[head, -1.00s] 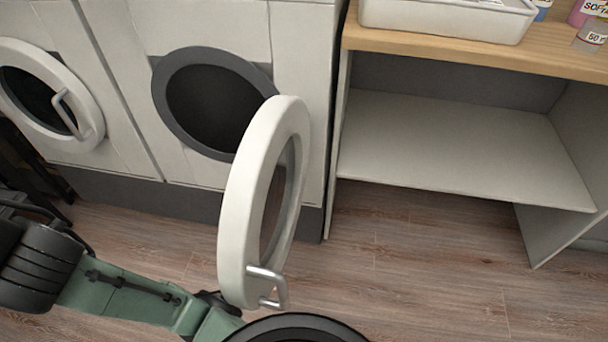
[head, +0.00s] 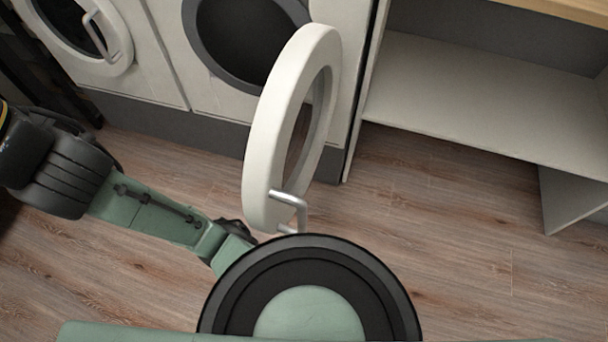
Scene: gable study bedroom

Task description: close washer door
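The washer door (head: 262,135) is a thick white ring with a metal bar handle (head: 290,204) at its lower free edge. It stands wide open, swung out from the washer (head: 172,35). The washer's dark round opening (head: 240,45) with its grey rim is uncovered, its top cut off by the picture edge. My green arm (head: 150,212) reaches in from the left, and its far part goes behind my round body part below the handle. My gripper cannot be made out.
A second washer with its white round door (head: 122,45) shut is at the left. A pale open shelf unit (head: 480,100) with a wooden top stands to the right. The wood floor (head: 430,225) in front of it is clear.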

